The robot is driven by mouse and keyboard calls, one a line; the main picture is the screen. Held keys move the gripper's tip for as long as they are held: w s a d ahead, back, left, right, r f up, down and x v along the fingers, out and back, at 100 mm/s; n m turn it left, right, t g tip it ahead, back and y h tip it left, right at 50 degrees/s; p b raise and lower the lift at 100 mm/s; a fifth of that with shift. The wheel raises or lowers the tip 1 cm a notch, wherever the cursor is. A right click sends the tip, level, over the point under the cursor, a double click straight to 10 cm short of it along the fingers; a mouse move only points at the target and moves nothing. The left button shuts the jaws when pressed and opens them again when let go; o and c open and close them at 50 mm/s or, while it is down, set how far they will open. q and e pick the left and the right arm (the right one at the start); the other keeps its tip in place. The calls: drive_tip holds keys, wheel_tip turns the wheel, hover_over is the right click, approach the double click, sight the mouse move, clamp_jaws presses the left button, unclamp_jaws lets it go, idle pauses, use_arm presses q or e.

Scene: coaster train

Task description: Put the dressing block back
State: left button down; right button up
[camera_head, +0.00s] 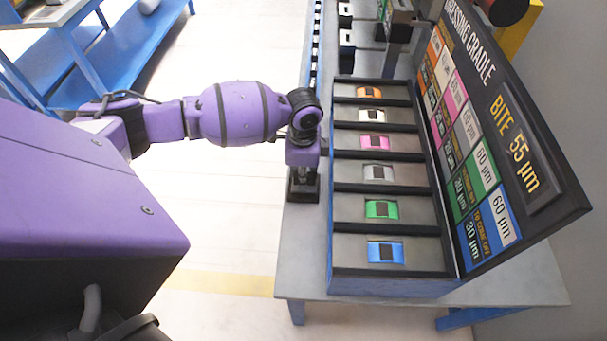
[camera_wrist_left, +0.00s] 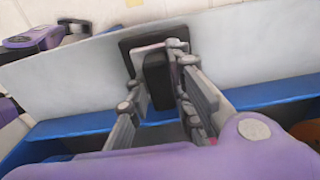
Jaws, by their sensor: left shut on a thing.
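The dressing block (camera_head: 303,188) is dark and squarish, at the left end of the grey table, just left of the cradle. My left gripper (camera_head: 303,170) points down and is shut on it. In the left wrist view, the fingers grip the block's black upright part (camera_wrist_left: 157,80), above a wider dark plate (camera_wrist_left: 128,47). I cannot tell whether the plate touches the table. The dressing cradle (camera_head: 331,235) has a column of grey bays with orange, white, pink, grey, green and blue patches, each with a dark square in its middle. My right gripper is not in view.
A tilted sign board (camera_head: 515,130) reading "BITE 55 µm" stands along the cradle's right side. Dark fixtures (camera_head: 398,25) stand beyond the cradle. The table top (camera_head: 510,285) is bare near the bottom right. A blue bench (camera_head: 110,60) stands at the upper left across open floor.

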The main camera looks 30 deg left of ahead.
use_arm(q)
drive_tip(key=c, duration=2)
unclamp_jaws()
drive_tip(key=shift+f, duration=0.15)
drive_tip(key=o, duration=0.4)
drive_tip(key=shift+o, duration=0.2)
wheel_tip(320, 180, up, 12)
drive_tip(key=p, duration=0.1)
drive_tip(key=shift+r, duration=0.2)
drive_tip(key=shift+s+f, duration=0.1)
